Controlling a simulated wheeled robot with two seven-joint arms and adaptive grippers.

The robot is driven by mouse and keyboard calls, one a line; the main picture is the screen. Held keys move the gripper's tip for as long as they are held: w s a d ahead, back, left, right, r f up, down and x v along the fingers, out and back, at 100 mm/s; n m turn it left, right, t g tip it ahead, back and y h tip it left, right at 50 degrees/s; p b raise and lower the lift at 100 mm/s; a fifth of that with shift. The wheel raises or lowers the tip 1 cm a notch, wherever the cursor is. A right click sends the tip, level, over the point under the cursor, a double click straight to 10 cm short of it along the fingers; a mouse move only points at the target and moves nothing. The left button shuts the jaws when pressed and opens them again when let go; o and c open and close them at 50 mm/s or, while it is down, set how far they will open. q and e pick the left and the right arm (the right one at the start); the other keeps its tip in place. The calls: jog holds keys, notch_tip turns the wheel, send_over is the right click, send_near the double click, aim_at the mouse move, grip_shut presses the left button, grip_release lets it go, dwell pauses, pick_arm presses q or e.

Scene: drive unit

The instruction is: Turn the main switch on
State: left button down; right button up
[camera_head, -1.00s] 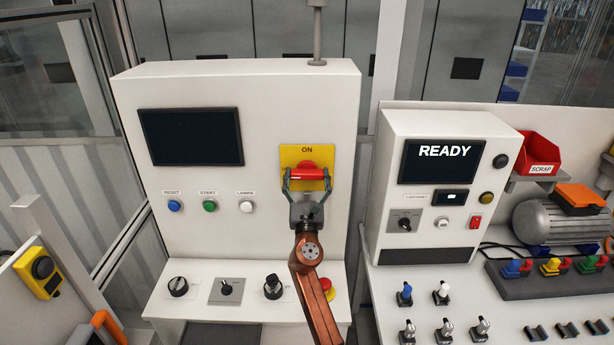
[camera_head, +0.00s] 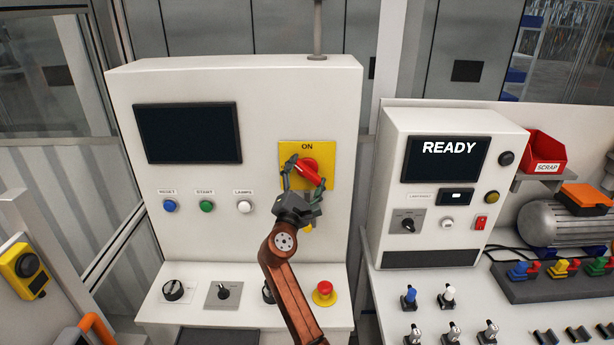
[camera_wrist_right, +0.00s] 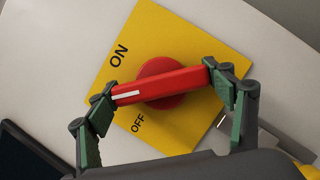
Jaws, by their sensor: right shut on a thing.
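The main switch is a red rotary handle (camera_head: 308,172) on a yellow plate (camera_head: 289,151) marked ON at the top, on the upright white panel. My right gripper (camera_head: 304,178) is shut on the handle, one finger at each end of its bar. The bar slants from upper left to lower right in the head view. In the right wrist view the handle (camera_wrist_right: 165,86) lies across the round red hub, and the plate (camera_wrist_right: 190,40) shows ON and OFF. A white line on the bar is near its left end, between the two words. My left gripper is not in view.
A dark screen (camera_head: 187,133) and blue, green and white buttons (camera_head: 206,206) are left of the switch. A red emergency button (camera_head: 324,292) and black knobs are on the ledge below. A box reading READY (camera_head: 445,160) stands to the right.

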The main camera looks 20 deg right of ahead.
jog(key=m+g, duration=0.1)
jog(key=m, duration=0.3)
jog(key=shift+m+g+h, duration=0.3)
jog(key=shift+g, duration=0.1)
jog(key=m+g+p, duration=0.1)
jog(key=m, duration=0.1)
jog(key=m+g+p, duration=0.1)
jog(key=m, duration=0.2)
jog(key=shift+y, duration=0.4)
jog(key=o, duration=1.2)
jog(key=shift+c, duration=0.2)
jog(key=shift+s+a, duration=0.15)
jog(key=v, duration=1.1)
jog(key=shift+s+a, duration=0.2)
jog(key=shift+a, duration=0.05)
